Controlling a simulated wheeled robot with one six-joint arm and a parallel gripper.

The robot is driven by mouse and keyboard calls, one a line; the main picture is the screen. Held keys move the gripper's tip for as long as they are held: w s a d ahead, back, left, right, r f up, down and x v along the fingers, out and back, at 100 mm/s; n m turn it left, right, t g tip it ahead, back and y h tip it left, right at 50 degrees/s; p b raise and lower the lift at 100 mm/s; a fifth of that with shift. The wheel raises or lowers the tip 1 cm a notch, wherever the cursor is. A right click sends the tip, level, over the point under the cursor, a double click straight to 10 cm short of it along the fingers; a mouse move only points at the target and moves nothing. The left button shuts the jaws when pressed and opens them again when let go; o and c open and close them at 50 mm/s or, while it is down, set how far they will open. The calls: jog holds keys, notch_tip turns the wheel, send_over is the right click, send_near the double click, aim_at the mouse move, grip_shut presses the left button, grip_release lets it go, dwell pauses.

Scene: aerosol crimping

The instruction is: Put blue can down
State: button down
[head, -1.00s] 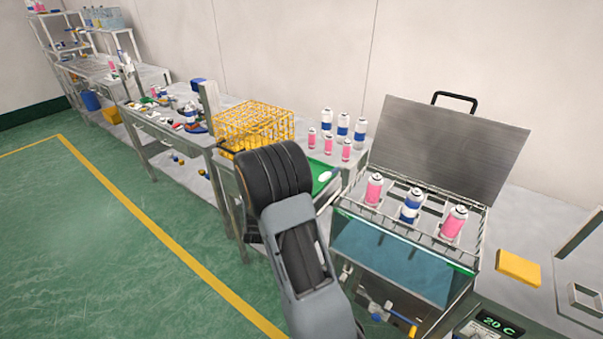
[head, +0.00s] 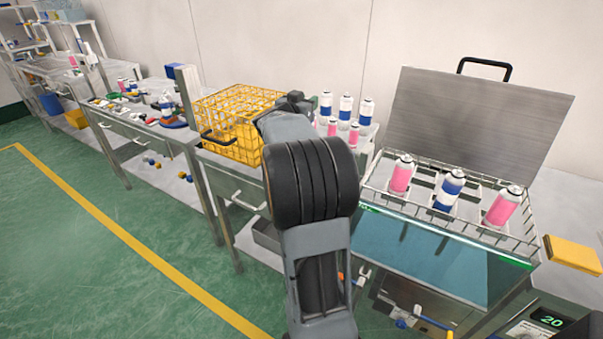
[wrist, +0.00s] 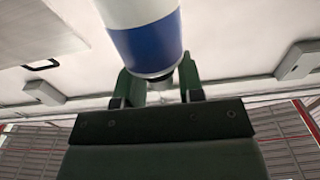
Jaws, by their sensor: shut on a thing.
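In the wrist view, a white can with a blue band (wrist: 148,45) is between the two green fingers of my gripper (wrist: 158,80). My gripper is shut on this blue can, and its far end runs out of the top of the picture. In the head view, my arm hides the gripper and the held can. Another blue can (head: 448,190) stands between two pink cans (head: 401,176) (head: 503,205) in the wire rack of the open water bath (head: 425,262).
Three blue cans (head: 346,107) and several pink cans (head: 354,134) stand on the bench by the wall. A yellow wire basket (head: 232,120) is left of them. The bath's raised lid (head: 475,125) stands behind its rack. A yellow block (head: 572,253) lies at right.

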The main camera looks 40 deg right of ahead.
jog(key=shift+w+d+f, duration=0.1)
jog(key=shift+f, duration=0.1)
notch_tip(320, 180, down, 3)
jog(key=shift+d+f+b, duration=0.15)
jog(key=shift+b, duration=0.85)
jog(key=shift+f, duration=0.5)
jog(key=shift+f+b, duration=0.85)
jog(key=shift+f, duration=1.75)
jog(key=c, duration=0.7)
grip_release()
jog(key=shift+c, duration=0.2)
